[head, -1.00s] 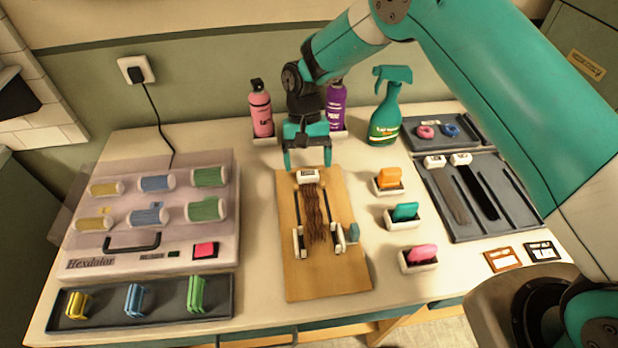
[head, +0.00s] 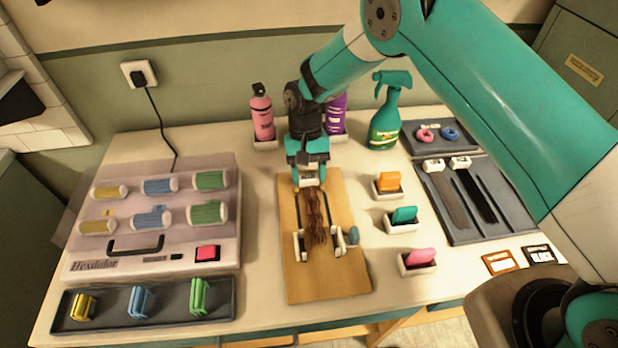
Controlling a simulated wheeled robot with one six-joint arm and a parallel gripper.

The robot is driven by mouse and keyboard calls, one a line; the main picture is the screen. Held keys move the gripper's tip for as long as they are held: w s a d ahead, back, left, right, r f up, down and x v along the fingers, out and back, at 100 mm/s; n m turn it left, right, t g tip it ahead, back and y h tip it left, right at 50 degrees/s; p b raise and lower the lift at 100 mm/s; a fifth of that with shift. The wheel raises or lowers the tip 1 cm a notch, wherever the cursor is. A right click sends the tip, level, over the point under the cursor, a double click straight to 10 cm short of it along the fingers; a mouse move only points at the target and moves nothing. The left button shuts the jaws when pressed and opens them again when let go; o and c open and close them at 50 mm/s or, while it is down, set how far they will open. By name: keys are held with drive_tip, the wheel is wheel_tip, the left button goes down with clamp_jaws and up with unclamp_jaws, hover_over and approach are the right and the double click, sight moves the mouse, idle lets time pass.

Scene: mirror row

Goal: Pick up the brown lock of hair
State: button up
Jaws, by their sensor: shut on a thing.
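The brown lock of hair (head: 314,218) hangs down along a wooden board (head: 330,281) in the middle of the table. Its white clip end (head: 308,181) is at the top, between my fingers. My gripper (head: 308,179) is shut on this clip at the upper part of the board. The lower end of the lock lies between two white clamp-like posts (head: 338,238) on the board. I cannot tell whether the lock is clear of the board. My fingers partly hide the clip.
A grey tray (head: 447,223) with grey and black locks lies to the right. Orange, teal and pink clips (head: 421,256) stand in holders beside the board. A pink bottle (head: 262,115), a purple bottle (head: 336,118) and a green spray bottle (head: 384,119) stand behind. A roller case (head: 222,258) is left.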

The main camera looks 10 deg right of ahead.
wheel_tip(320, 180, up, 20)
drive_tip(key=b, duration=0.1)
